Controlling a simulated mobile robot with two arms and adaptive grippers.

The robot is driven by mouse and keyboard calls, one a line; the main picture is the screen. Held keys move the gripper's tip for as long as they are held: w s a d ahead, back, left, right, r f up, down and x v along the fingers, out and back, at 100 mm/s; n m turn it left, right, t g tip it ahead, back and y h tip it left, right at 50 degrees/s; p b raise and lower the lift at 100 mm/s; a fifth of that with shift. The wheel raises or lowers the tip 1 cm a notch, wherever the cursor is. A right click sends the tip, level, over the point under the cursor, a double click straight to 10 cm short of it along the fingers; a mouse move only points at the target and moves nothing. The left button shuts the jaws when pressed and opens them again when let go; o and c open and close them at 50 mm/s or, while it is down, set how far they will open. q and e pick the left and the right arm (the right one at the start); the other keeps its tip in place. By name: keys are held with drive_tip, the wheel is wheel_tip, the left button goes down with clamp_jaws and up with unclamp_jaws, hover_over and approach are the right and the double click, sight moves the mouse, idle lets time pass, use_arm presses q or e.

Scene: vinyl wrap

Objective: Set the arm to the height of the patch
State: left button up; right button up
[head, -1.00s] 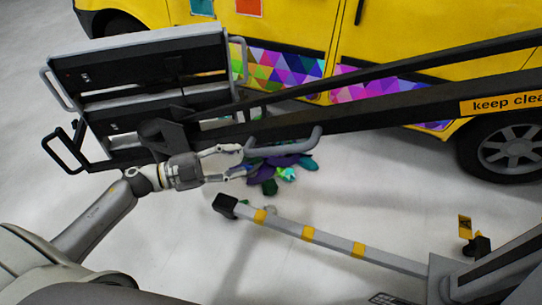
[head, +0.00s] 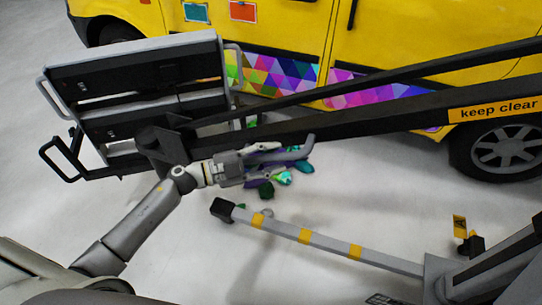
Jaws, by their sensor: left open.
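A black boom arm (head: 370,118) marked "keep clear" crosses from the right and carries a black and grey lamp-like panel head (head: 145,75) at the left. A grey bar handle (head: 307,145) hangs under the boom. My left gripper (head: 281,163) is open at this handle, its fingers extending along it; I cannot tell whether they touch it. The yellow van (head: 410,45) behind bears a teal square (head: 196,12), an orange square (head: 243,11) and strips of multicoloured triangles (head: 280,77). I cannot tell which is the patch. My right gripper is not in view.
Dark and teal scraps (head: 284,178) lie on the floor behind my gripper. A grey stand leg (head: 330,242) with yellow bands runs along the floor. A small yellow sign (head: 460,227) stands at the right.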

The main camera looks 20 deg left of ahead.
use_arm(q)
clamp_jaws()
drive_tip(key=shift+m+y, duration=0.3)
drive_tip(key=shift+y, duration=0.1)
drive_tip(key=a+r+p, duration=0.1)
drive_tip(key=r+p, duration=0.1)
drive_tip(key=r, duration=0.1)
drive_tip(key=a+r+p, duration=0.2)
drive_tip(key=p, duration=0.1)
drive_tip(key=a+r+p, duration=0.1)
drive_tip(key=r+p, duration=0.1)
drive_tip(key=r, duration=0.1)
drive_tip(key=shift+a+r+p, duration=0.15)
drive_tip(key=shift+r+p, duration=0.15)
drive_tip(key=shift+p, duration=0.05)
drive_tip(key=shift+a+r+g+p, duration=0.1)
drive_tip(key=shift+a+g+p, duration=0.1)
drive_tip(key=shift+g+p, duration=0.15)
drive_tip(key=shift+d, duration=0.1)
unclamp_jaws()
